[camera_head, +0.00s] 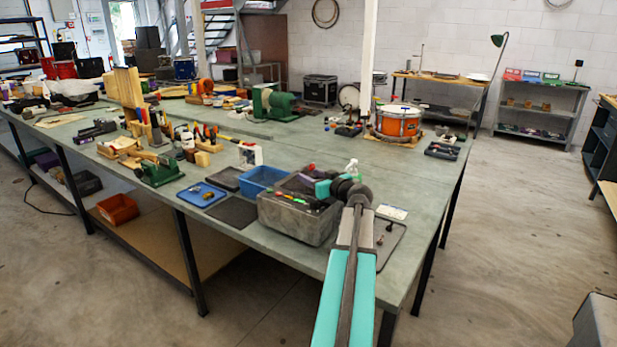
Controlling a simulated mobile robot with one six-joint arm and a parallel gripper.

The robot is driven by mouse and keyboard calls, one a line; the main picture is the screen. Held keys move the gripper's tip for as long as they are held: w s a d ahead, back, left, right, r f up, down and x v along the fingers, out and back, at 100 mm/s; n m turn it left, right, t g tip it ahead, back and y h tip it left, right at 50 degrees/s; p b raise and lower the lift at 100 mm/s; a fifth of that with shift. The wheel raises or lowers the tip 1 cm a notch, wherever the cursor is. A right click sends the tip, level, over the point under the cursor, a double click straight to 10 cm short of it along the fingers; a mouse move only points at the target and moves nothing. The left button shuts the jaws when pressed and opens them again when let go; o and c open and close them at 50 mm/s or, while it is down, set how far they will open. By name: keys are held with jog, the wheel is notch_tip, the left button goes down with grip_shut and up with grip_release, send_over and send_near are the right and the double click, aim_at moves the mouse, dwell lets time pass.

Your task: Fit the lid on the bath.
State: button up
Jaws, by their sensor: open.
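My arm reaches in from the bottom. My gripper (314,203), open, is over a grey translucent tub (290,222) near the front edge of the bench, and its fingertips are small and hard to make out. Dark and coloured small things show in the tub, whose top is uncovered. A blue open bin (262,180) stands just behind and left of it. I cannot tell for certain which of these is the bath. A dark flat square (232,212) lies left of the tub, and another dark flat piece (227,178) lies behind it. Either could be the lid; I cannot tell which.
A blue tray (201,195) with small items lies further left. A grey tray (390,244) with small parts lies right of my arm. A white-capped bottle (352,167) stands behind my gripper. An orange drum (398,122) stands at the back right. The bench between is mostly clear.

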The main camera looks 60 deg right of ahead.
jog(key=b+v, duration=0.1)
jog(key=v, duration=0.8)
jog(key=shift+s+a+b, duration=0.2)
jog(key=shift+s+b, duration=0.1)
jog(key=shift+s+a+r, duration=0.2)
jog(key=shift+s+a, duration=0.05)
jog(key=shift+s, duration=0.4)
jog(key=shift+r, duration=0.15)
